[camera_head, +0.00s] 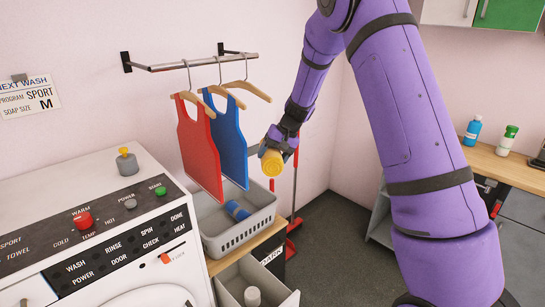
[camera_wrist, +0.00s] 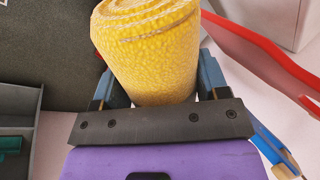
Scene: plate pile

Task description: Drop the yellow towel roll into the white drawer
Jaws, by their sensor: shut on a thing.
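The yellow towel roll (camera_head: 272,162) is held in the air by my gripper (camera_head: 278,148), which is shut on it. In the wrist view the roll (camera_wrist: 150,50) sits between the two blue-grey fingers (camera_wrist: 157,85), its spiral end facing away from the palm. The pale open drawer (camera_head: 284,303) is low in the head view, below the basket, and is cut off by the bottom edge. The yellow roll is above and apart from the drawer, near the basket's upper right.
A grey basket (camera_head: 235,238) holding a blue roll (camera_head: 238,211) stands above the drawer. Red (camera_head: 199,150) and blue (camera_head: 230,140) tops hang from a wall rail. The washing machine (camera_head: 110,210) is at left. A red-handled broom (camera_head: 294,190) stands behind.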

